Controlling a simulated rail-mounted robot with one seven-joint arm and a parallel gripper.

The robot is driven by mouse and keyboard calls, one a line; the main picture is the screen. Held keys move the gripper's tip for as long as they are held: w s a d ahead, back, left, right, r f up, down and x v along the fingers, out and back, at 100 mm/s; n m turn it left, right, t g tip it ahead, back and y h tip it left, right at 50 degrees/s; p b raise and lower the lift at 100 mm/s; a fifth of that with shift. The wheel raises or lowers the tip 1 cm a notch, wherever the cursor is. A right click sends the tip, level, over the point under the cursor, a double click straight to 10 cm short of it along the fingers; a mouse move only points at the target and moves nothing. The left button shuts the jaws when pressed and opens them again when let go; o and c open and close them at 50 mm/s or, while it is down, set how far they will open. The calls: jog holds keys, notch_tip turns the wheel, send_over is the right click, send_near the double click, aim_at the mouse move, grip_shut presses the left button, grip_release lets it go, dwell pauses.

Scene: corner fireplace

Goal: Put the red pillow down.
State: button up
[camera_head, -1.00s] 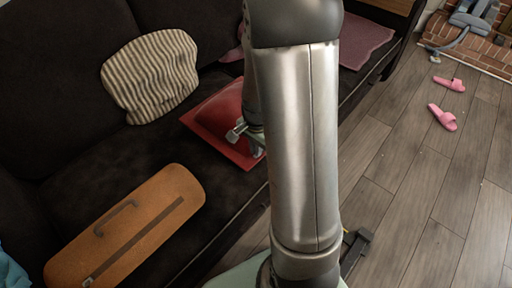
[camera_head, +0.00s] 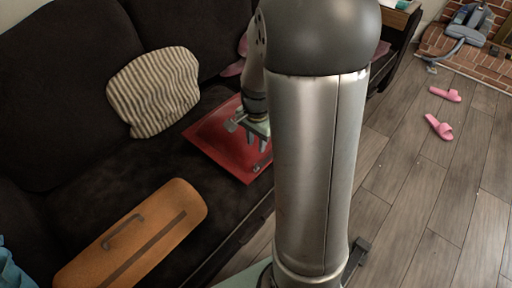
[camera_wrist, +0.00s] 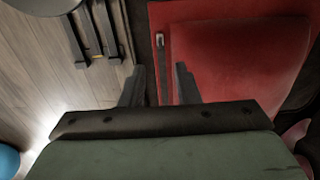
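The red pillow (camera_head: 215,135) lies flat on the dark sofa seat near its front edge, with its right part hidden behind my arm in the head view. The red pillow (camera_wrist: 235,60) also fills the upper right of the wrist view. My gripper (camera_head: 257,142) is above the pillow's right part, fingers pointing down. In the wrist view my gripper (camera_wrist: 160,83) has its two fingers apart with nothing held between them. It appears clear of the pillow, over its edge.
The dark sofa (camera_head: 110,165) also holds a striped pillow (camera_head: 155,92) and an orange-brown case (camera_head: 135,235). Pink slippers (camera_head: 442,112) lie on the wooden floor (camera_head: 430,185). A brick hearth (camera_head: 470,55) is at the far right.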

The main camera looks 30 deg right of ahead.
jog(key=s+a+r+n, duration=0.2)
jog(key=s+a+n, duration=0.3)
jog(key=s+n, duration=0.2)
jog(key=s+a+r+n, duration=0.3)
jog(key=s+a+n, duration=0.2)
jog(key=s+n, duration=0.2)
jog(key=shift+s+a+r+g, duration=0.15)
jog(key=shift+s+r+g, duration=0.1)
jog(key=shift+s+g, duration=0.25)
